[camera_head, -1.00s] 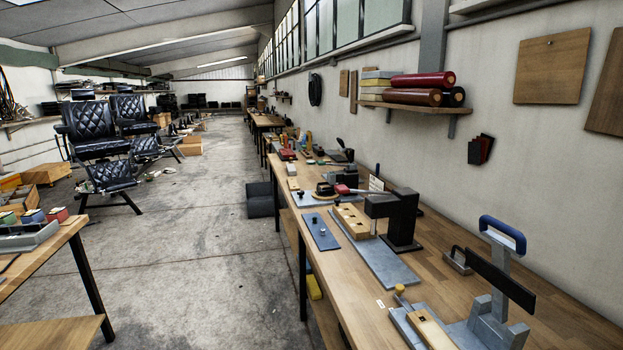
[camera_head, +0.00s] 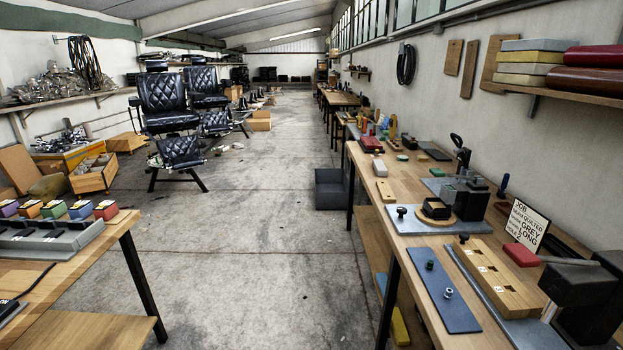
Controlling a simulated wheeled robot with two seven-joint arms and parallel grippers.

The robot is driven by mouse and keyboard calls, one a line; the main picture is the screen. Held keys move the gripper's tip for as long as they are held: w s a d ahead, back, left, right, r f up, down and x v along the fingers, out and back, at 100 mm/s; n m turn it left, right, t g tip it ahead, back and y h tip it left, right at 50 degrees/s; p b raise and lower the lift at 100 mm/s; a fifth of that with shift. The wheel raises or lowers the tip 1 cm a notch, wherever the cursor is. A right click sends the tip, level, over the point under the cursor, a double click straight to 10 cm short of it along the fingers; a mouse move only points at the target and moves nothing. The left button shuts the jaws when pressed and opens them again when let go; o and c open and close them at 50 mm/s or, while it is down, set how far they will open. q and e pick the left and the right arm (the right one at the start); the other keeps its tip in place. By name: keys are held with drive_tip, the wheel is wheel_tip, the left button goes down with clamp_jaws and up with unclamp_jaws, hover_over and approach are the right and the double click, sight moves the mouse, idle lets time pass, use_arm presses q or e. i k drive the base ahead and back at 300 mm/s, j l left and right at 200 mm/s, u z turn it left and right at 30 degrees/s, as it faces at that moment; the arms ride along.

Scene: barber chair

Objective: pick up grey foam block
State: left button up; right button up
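A flat grey slab (camera_head: 538,45) lies on top of a stack on the wall shelf at the upper right; it may be the grey foam block. A dark grey block (camera_head: 332,189) sits on the floor against the right-hand bench, partly behind its leg. I cannot tell from the picture which of these is foam. A job card (camera_head: 527,226) on the bench has a line with the word GREY. Neither of my grippers is in view.
The long wooden bench (camera_head: 404,262) runs along the right wall and carries jigs, a wooden hole block (camera_head: 495,284) and tools. A table (camera_head: 100,243) with coloured blocks stands at the left. Black barber chairs (camera_head: 168,110) stand beyond it. The concrete floor between is clear.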

sight(380, 169)
drive_tip(key=i+j, duration=0.1)
drive_tip(key=i, duration=1.75)
drive_tip(key=i+j+z, duration=0.15)
drive_tip(key=i+z, duration=0.3)
drive_tip(key=i+j+z, duration=0.7)
drive_tip(key=z, duration=0.15)
drive_tip(key=i+j+z, duration=0.45)
drive_tip(key=k+j, duration=0.1)
